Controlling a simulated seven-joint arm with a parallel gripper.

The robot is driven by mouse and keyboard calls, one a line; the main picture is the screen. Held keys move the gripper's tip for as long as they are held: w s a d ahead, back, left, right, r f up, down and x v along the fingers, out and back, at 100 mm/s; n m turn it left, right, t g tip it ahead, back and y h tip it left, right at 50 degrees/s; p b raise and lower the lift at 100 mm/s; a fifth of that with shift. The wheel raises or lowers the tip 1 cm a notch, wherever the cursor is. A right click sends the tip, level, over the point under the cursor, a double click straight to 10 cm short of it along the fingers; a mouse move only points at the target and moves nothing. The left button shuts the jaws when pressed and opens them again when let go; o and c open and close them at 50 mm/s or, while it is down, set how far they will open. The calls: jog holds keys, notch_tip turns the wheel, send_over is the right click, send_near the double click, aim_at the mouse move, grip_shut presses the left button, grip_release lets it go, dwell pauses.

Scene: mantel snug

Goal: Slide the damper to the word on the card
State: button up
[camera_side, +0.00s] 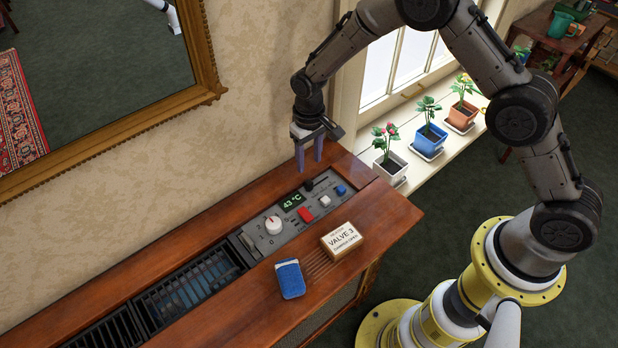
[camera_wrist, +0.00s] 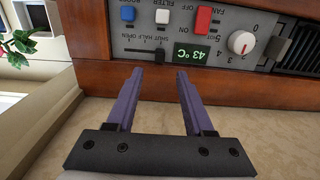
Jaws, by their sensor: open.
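The damper slider is a small black handle (camera_side: 308,185) at the back of the grey control panel. In the wrist view the handle (camera_wrist: 160,56) sits near the right end of its dark slot, beside small SHUT, HALF and OPEN lettering. Which word it lines up with is hard to tell. A card on a wooden block (camera_side: 342,240) reads VALVE 3, with a smaller line that looks like DAMPER OPEN. My gripper (camera_side: 309,166) is open and empty, fingers pointing down, near the handle on the wall side. Its fingertips (camera_wrist: 159,73) appear apart from the handle.
The panel also carries a white dial (camera_side: 272,225), a red switch (camera_side: 305,214), a white button (camera_side: 324,201), a blue button (camera_side: 341,190) and a 43 °C display (camera_side: 293,201). A blue pad (camera_side: 290,279) lies in front. Potted plants (camera_side: 430,139) stand on the windowsill to the right.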

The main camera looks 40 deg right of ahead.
aim_at(309, 181)
notch_tip(309, 181, down, 8)
dwell(0.4)
grip_shut()
dwell(1.3)
